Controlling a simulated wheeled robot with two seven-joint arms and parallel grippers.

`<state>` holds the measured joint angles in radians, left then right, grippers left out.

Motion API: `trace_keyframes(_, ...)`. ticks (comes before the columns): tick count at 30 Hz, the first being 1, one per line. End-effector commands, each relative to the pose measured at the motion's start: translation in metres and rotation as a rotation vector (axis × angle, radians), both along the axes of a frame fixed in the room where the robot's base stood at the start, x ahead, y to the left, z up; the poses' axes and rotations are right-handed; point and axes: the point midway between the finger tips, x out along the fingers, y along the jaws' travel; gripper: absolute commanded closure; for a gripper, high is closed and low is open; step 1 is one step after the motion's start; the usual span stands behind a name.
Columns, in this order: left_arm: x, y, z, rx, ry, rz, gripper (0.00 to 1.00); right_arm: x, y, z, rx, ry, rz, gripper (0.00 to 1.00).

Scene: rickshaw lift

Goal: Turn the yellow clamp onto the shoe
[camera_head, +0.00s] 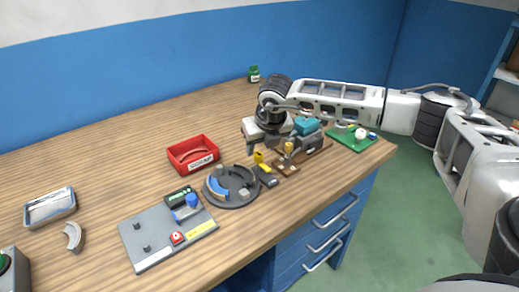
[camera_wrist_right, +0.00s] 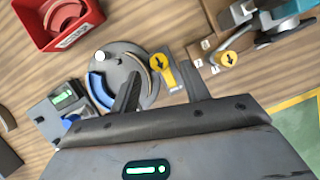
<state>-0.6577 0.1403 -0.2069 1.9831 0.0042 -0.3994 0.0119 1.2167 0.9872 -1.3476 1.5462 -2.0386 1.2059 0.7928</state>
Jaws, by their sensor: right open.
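The yellow clamp (camera_head: 258,157) is a small lever with a black arrow on its face. It stands at the right edge of the dark round plate (camera_head: 231,201), and it also shows in the right wrist view (camera_wrist_right: 162,69). On the plate are a blue curved shoe (camera_head: 217,188) and a pale curved piece (camera_wrist_right: 157,83) beside the clamp. My right gripper (camera_head: 262,146) is above the clamp, fingers apart. In the wrist view the clamp appears between its two fingers; contact cannot be told. My left gripper is not in view.
A red box (camera_head: 193,154) stands behind the plate. A grey board (camera_head: 150,236) with a blue part and red button lies left. A second yellow round knob (camera_wrist_right: 229,59) on a wooden block and a teal vise (camera_head: 308,125) are right of the clamp. A loose grey shoe (camera_head: 73,236) lies far left.

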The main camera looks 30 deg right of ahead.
Motion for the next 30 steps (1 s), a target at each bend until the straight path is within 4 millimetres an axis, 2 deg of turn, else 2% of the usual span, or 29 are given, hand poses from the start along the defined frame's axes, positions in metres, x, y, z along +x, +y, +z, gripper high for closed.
trace_keyframes(3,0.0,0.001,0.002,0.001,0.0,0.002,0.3,0.007,-0.001,-0.017,0.0,0.002,0.001,0.54)
trace_keyframes(7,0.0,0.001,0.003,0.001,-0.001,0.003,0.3,0.011,-0.002,-0.028,0.0,0.001,0.001,0.54)
trace_keyframes(18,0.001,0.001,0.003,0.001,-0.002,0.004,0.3,0.013,-0.002,-0.033,0.001,0.0,0.001,0.54)
trace_keyframes(23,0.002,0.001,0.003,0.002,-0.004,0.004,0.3,0.013,-0.002,-0.032,0.001,0.0,0.001,0.98)
trace_keyframes(30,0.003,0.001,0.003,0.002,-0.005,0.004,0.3,0.013,-0.002,-0.033,0.0,0.0,-0.008,0.98)
